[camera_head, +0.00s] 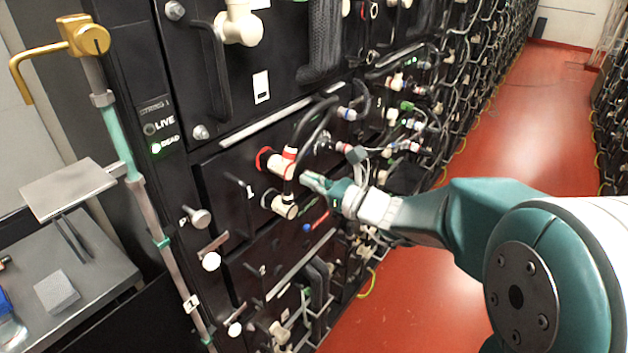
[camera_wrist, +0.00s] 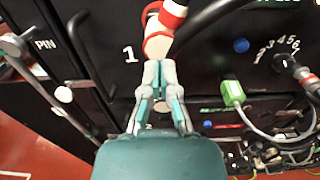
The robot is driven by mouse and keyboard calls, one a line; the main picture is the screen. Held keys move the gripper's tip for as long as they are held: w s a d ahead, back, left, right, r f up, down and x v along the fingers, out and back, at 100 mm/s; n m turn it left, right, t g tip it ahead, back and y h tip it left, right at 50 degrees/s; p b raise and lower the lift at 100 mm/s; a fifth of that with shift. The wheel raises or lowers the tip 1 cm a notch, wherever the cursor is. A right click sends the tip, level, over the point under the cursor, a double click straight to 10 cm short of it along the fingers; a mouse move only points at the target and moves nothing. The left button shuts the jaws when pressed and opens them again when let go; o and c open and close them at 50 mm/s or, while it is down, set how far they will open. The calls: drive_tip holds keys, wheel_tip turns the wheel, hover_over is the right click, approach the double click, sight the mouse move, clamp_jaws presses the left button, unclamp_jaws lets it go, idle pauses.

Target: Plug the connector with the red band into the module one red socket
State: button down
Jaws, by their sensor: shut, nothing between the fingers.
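The cream connector with the red band (camera_head: 281,167) is at the upper spot on the panel marked 1, with a black cable bending up from it. The red socket ring (camera_head: 263,158) shows just left of it; the connector seems seated there, but its depth is hard to tell. In the wrist view the connector (camera_wrist: 158,46) and the red ring (camera_wrist: 150,12) are just beyond my fingertips. My gripper (camera_head: 305,177) is shut and empty, to the right of the connector; its fingers (camera_wrist: 159,66) point at it. Contact cannot be told.
A second cream connector (camera_head: 284,207) sits below on the same panel. Black cables loop above my gripper. A green plug (camera_wrist: 233,93) and a numbered dial (camera_wrist: 288,62) lie to the right in the wrist view. The red aisle floor (camera_head: 490,150) is open.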

sight(292, 171)
drive_tip(key=shift+w+a, duration=0.1)
drive_tip(key=shift+a, duration=0.15)
drive_tip(key=shift+w+d, duration=0.15)
drive_tip(key=shift+d, duration=0.05)
drive_tip(key=shift+w+a, duration=0.15)
drive_tip(key=shift+a, duration=0.1)
drive_tip(key=shift+w+a, duration=0.1)
drive_tip(key=shift+a, duration=0.2)
drive_tip(key=shift+x, duration=0.75)
idle(0.3)
drive_tip(key=shift+w+d, duration=0.1)
